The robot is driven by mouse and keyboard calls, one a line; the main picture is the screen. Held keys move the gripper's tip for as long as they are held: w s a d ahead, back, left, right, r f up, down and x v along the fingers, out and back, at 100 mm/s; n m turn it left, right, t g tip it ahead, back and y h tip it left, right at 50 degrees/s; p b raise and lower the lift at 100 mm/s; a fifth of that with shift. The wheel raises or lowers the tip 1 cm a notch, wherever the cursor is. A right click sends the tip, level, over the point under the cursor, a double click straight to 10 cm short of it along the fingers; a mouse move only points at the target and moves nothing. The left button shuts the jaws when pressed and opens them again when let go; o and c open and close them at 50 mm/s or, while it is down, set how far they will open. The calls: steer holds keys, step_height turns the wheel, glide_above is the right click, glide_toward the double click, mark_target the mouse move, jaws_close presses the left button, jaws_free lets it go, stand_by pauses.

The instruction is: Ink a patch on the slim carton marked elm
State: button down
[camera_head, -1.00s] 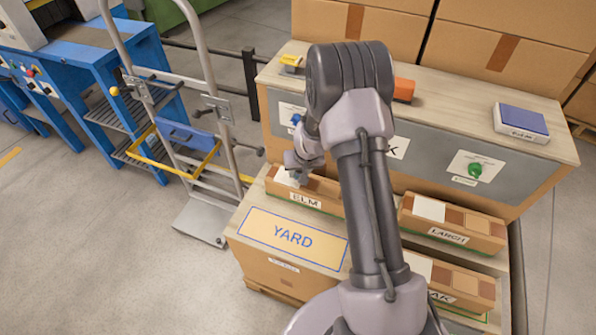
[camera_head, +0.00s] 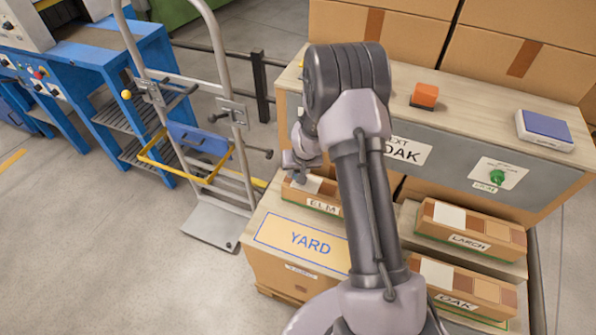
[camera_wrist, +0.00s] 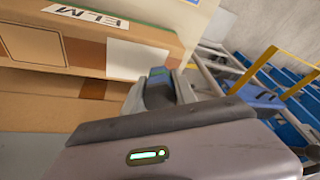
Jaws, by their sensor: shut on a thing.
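The elm carton (camera_head: 295,193) is a slim brown box with a white ELM label, standing behind the yellow YARD panel. In the wrist view the carton (camera_wrist: 25,35) shows upside down, with a white patch (camera_wrist: 138,58) beside brown patches. My gripper (camera_head: 299,178) is low at the carton's left end. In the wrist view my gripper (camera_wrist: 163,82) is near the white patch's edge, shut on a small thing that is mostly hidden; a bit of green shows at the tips. I cannot tell whether it touches the carton.
The larch carton (camera_head: 470,243) and oak carton (camera_head: 470,297) stand to the right. Behind are a grey panel with an OAK sign (camera_head: 404,150) and green knob (camera_head: 497,177), an orange block (camera_head: 424,95) and a blue-topped pad (camera_head: 545,126). A hand truck (camera_head: 222,70) stands left.

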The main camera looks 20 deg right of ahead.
steer(key=shift+w+a+r+p, duration=0.1)
steer(key=shift+r+p, duration=0.1)
steer(key=shift+p, duration=0.15)
steer(key=shift+r+p, duration=0.6)
steer(key=shift+r, duration=0.3)
steer(key=shift+r+p, duration=1.65)
steer(key=shift+r, duration=0.55)
